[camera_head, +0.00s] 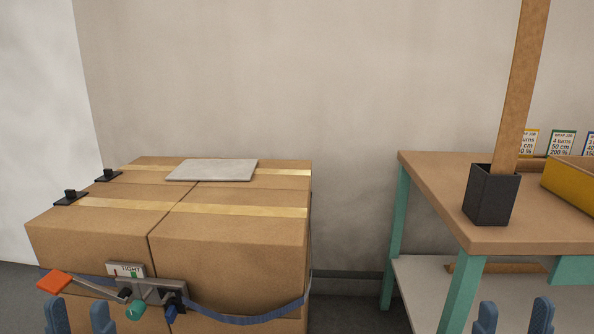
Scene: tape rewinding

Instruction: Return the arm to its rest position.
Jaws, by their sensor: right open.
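My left gripper (79,315) shows at the bottom left edge, its two blue fingers apart with nothing seen between them. It is in front of the stacked cardboard boxes (230,250), below the orange-ended lever (54,282) of a ratchet buckle (150,292). My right gripper (514,316) shows at the bottom right edge, open and empty, in front of the workbench (420,175). Only the fingertips of both grippers are in view; the arms are hidden below the frame.
A blue strap (245,317) runs around the boxes from the buckle, beside a "TIGHT" gauge (126,270). A grey plate (212,170) lies on top. The bench carries a dark holder (491,195) with a tall board (522,85) and a yellow bin (570,184). A gap separates boxes and bench.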

